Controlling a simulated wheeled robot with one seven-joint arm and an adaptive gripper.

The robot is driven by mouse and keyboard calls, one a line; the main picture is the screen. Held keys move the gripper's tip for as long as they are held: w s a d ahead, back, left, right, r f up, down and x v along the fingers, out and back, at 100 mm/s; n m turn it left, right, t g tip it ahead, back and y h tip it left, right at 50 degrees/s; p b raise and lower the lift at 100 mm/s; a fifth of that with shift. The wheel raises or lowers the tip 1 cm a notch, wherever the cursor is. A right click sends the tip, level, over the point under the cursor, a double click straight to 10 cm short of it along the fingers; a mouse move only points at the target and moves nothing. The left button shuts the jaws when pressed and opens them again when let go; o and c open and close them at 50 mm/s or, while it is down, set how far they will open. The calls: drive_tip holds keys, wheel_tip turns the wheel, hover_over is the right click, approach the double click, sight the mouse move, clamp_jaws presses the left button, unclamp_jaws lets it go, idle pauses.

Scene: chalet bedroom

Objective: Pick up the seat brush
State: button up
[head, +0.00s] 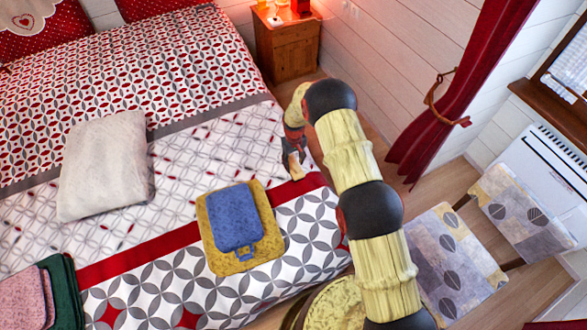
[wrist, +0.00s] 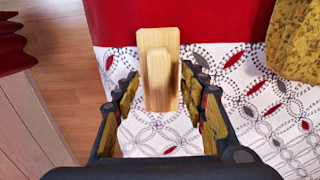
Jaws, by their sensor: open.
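The seat brush (wrist: 158,75) is a pale wooden piece with a flat back part and a rounded, raised handle-like part toward the camera. It lies on the bed near its right edge, on the patterned cover by the red band. Only a small part of the brush (head: 295,172) shows in the head view, under my gripper (head: 291,155). In the wrist view my gripper (wrist: 160,88) is open, with one finger on each side of the brush's near part. Whether the fingers touch it is unclear. Any bristles are hidden.
A blue board-like item (head: 235,222) lies on a yellow folded cloth (head: 222,265) left of my gripper. A beige cushion (head: 103,165) and folded cloths (head: 62,290) lie farther left. A bedside cabinet (head: 290,48) stands behind; a patterned chair (head: 455,255) stands right.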

drive_tip(key=shift+f, duration=0.4)
drive_tip(key=shift+c, duration=0.9)
clamp_jaws()
